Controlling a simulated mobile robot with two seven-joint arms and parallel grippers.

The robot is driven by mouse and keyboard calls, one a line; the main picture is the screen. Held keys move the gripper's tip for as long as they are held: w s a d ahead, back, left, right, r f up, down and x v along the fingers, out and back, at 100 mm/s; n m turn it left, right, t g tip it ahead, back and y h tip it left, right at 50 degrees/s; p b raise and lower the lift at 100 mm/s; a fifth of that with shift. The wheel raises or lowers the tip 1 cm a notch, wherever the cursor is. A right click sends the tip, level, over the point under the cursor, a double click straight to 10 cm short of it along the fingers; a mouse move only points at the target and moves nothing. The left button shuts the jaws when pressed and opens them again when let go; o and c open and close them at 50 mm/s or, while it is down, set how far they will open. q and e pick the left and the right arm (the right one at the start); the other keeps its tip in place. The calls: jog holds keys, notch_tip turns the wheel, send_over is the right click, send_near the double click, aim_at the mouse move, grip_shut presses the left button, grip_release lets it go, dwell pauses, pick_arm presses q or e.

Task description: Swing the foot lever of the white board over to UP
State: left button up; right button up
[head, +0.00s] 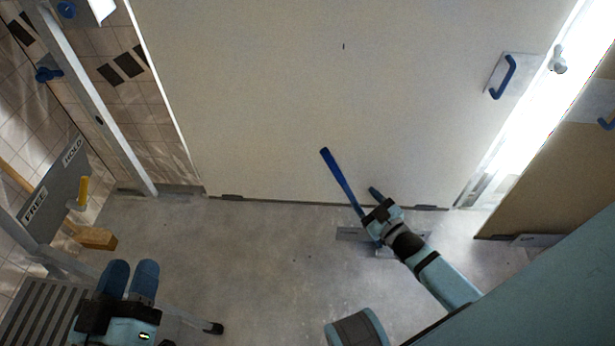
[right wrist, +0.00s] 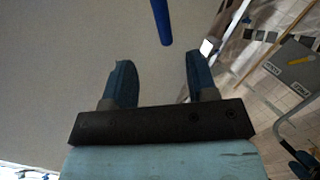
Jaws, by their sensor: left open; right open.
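The white board (head: 270,100) stands upright across the middle of the head view. Its foot lever, a blue bar (head: 341,178), slants from upper left down to my right gripper at the board's foot. A grey metal foot plate (head: 350,234) lies on the floor there, partly covered by my arm. My right gripper (head: 369,201) is open beside the lever's lower part. In the right wrist view a blue bar (right wrist: 161,22) shows beyond the open fingertips, apart from them. My left gripper (head: 132,268) is open and empty at lower left. No UP mark is readable.
A grey panel (head: 48,195) marked FREE and HOLD, with a yellow handle (head: 82,192), stands at left. A wooden block (head: 95,238) is below it. The board bears a blue handle (head: 503,77) at right. The grey floor (head: 250,250) between my grippers is mostly clear.

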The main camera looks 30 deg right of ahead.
aim_at(337, 171)
jog(key=w+b, duration=0.1)
jog(key=w, duration=0.3)
jog(key=w+b, duration=0.1)
jog(key=w, duration=0.3)
jog(key=w+a+f+b, duration=0.1)
jog(key=w+b, duration=0.1)
jog(key=w, duration=0.2)
jog(key=shift+w+a+b, duration=0.1)
jog(key=shift+w+b, duration=0.3)
jog(key=shift+w, duration=0.5)
pick_arm(q)
jog(key=shift+m+g, duration=0.7)
jog(key=shift+g, duration=0.1)
jog(key=f, duration=0.5)
jog(key=shift+w+a+f, duration=0.15)
jog(key=shift+w+f, duration=0.15)
jog(key=shift+w, duration=0.05)
pick_arm(e)
jog(key=shift+w+r, duration=0.1)
jog(key=shift+w, duration=0.35)
jog(key=shift+r, duration=0.1)
grip_shut()
